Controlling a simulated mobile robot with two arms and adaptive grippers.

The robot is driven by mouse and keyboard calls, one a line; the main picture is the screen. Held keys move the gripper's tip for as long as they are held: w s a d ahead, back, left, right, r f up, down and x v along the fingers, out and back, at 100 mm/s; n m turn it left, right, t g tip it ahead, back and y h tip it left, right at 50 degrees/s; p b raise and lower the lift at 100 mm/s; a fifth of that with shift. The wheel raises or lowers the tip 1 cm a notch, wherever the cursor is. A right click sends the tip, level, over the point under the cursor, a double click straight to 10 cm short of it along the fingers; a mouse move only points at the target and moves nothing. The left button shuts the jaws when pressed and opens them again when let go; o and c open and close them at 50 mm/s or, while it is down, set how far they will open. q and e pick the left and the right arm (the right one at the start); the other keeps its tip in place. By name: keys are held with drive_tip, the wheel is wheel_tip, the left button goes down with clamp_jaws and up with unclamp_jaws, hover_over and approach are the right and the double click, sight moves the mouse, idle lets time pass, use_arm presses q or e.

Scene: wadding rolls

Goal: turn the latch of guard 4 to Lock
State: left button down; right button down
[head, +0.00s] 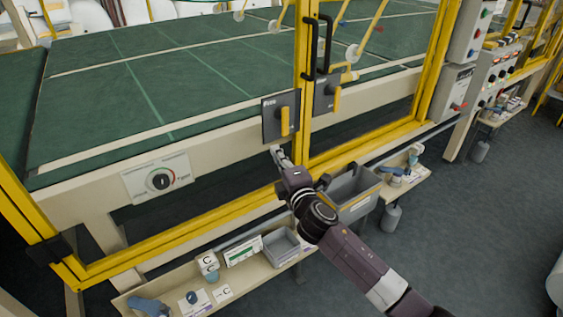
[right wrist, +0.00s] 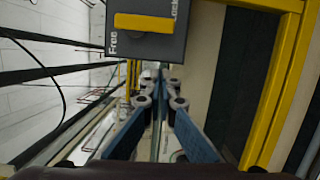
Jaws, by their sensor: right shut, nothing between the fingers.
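Two dark latch plates with yellow handles sit where the yellow guard frames meet: the left latch (head: 284,120) and the right latch (head: 327,93). Both handles hang roughly vertical in the head view. I cannot read a guard number on either. My right gripper (head: 277,152) is just below the left latch, shut and empty, apart from its handle. In the right wrist view one latch plate (right wrist: 172,45) is at the top, with "Free" and a partly cut-off second word; its yellow handle (right wrist: 145,22) lies across it. The shut fingertips (right wrist: 160,80) are below the plate. My left gripper is not in view.
A round dial switch (head: 160,181) is on the beam at left. A grey bin (head: 352,188) and a shelf with small items (head: 225,270) are below. A black door handle (head: 318,45) stands above the latches. Button boxes (head: 455,92) are at right. Open floor lies at lower right.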

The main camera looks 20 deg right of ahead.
drive_tip(key=shift+s+d, duration=0.1)
drive_tip(key=shift+s, duration=1.9)
drive_tip(key=s+d+f+m+g+h, duration=0.1)
drive_tip(key=s+d+f+m+g, duration=0.1)
drive_tip(key=f, duration=0.8)
drive_tip(key=s+d+f+m+g, duration=0.1)
drive_tip(key=f+m+g, duration=0.1)
drive_tip(key=f, duration=0.8)
drive_tip(key=s+d+f+m+g, duration=0.1)
drive_tip(key=s+f+m+g, duration=0.1)
drive_tip(key=s+f, duration=0.7)
drive_tip(key=s+d+f+m+g, duration=0.2)
drive_tip(key=s+f+g, duration=0.15)
drive_tip(key=f, duration=0.95)
drive_tip(key=s+f+m+g, duration=0.2)
drive_tip(key=s+f, duration=0.5)
drive_tip(key=s, duration=0.8)
drive_tip(key=s+a+f+m+g, duration=0.1)
drive_tip(key=s+f+m+g, duration=0.2)
drive_tip(key=s+f, duration=0.4)
drive_tip(key=s+a+f+m+g, duration=0.1)
drive_tip(key=s+f, duration=0.7)
drive_tip(key=s, duration=1.4)
drive_tip(key=m+g, duration=0.1)
drive_tip(key=m, duration=0.1)
drive_tip(key=shift+s+m+g, duration=0.3)
drive_tip(key=shift+m+g, duration=0.05)
drive_tip(key=shift+m, duration=0.05)
